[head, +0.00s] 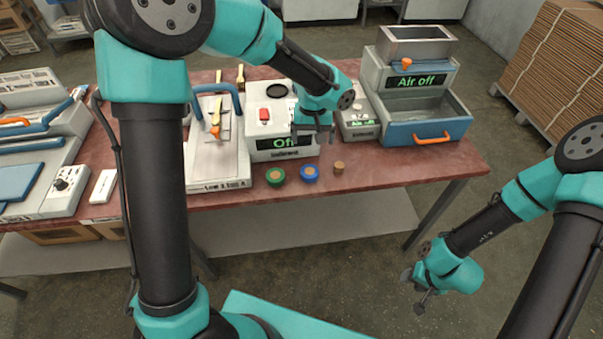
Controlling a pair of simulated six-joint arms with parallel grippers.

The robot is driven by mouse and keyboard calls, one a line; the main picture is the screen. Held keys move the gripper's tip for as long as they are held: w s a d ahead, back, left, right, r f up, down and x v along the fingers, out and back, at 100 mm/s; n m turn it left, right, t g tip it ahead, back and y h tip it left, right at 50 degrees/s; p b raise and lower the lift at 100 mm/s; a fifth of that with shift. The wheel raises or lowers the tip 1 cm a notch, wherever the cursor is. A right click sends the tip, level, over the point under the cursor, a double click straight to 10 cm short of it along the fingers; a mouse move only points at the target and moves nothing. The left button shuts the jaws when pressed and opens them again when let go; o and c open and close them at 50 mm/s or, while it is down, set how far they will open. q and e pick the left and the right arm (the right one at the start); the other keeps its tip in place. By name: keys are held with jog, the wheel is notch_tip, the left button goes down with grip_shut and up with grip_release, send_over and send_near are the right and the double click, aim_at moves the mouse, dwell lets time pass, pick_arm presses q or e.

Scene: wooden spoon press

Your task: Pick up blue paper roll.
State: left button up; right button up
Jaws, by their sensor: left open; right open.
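The blue paper roll (310,173), a short blue disc with a tan centre, lies near the front edge of the red-brown table (400,168). My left gripper (313,136) is above and a little behind the roll as seen here, apart from it, with its fingers pointing down; it is open and empty. My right gripper (417,291) is open and empty, low in front of the table and well away from the roll.
A green roll (275,177) lies left of the blue one and a small brown cylinder (339,168) lies right of it. A white box reading "Off" (265,150) stands behind. A machine with a blue front (402,134) stands right; a white press (217,170) stands left.

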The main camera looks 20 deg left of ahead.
pick_arm(q)
jog(key=shift+w+a+r, duration=0.15)
jog(key=shift+a+r, duration=0.05)
jog(key=shift+r, duration=0.3)
jog(key=shift+w+a+r, duration=0.15)
jog(key=shift+r, duration=0.3)
send_over(310, 171)
notch_tip(310, 171, down, 12)
jog(key=shift+w+a+f, duration=0.1)
jog(key=shift+f, duration=0.05)
jog(key=shift+f, duration=2.6)
jog(key=c, duration=1)
